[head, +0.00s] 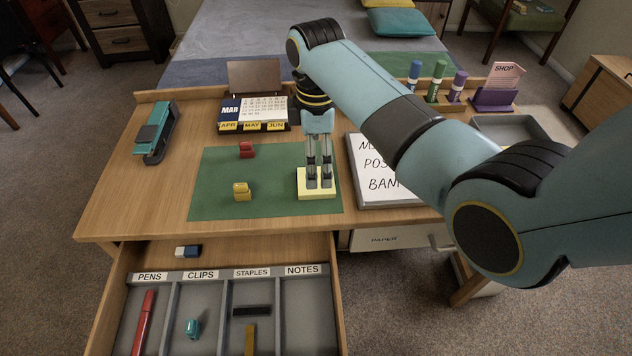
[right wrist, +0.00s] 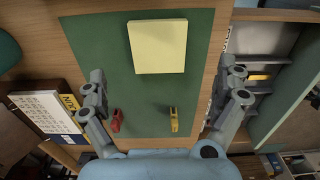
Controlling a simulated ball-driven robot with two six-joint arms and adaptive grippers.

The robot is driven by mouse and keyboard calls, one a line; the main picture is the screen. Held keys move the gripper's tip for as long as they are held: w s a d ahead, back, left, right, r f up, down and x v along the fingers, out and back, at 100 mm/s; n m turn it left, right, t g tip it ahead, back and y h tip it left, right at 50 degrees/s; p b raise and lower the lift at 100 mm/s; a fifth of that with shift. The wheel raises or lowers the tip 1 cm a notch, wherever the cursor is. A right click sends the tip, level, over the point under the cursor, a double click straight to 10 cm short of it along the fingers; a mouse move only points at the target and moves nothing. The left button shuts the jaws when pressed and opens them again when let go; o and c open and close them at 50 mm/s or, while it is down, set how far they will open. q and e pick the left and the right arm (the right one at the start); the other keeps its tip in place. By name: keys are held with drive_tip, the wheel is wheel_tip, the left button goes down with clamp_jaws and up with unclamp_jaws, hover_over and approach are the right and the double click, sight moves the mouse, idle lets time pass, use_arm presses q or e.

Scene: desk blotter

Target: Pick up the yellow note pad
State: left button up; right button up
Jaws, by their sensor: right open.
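The yellow note pad (head: 317,195) lies flat on the right part of the green blotter (head: 215,170). It also shows whole at the top of the right wrist view (right wrist: 158,46). My right gripper (head: 320,184) points down, its fingers in front of the pad in the head view. In the right wrist view my right gripper (right wrist: 163,70) is open with nothing between its fingers, and the pad lies in the gap's width, apart from both fingers. How high the fingertips are above the pad is hard to tell. My left gripper is not in view.
A yellow sharpener-like object (head: 242,192) and a red one (head: 246,150) sit on the blotter. A whiteboard (head: 385,190) lies right of it, a calendar (head: 253,110) behind, a teal stapler (head: 157,132) left. The open drawer (head: 303,310) in front has labelled compartments; NOTES is empty.

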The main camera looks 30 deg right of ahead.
sight(318, 180)
drive_tip(key=f+b, duration=0.1)
drive_tip(key=f, duration=0.5)
drive_tip(key=shift+d+f, duration=0.15)
drive_tip(key=shift+d, duration=0.05)
drive_tip(key=c, duration=1.4)
drive_tip(key=shift+c, duration=0.2)
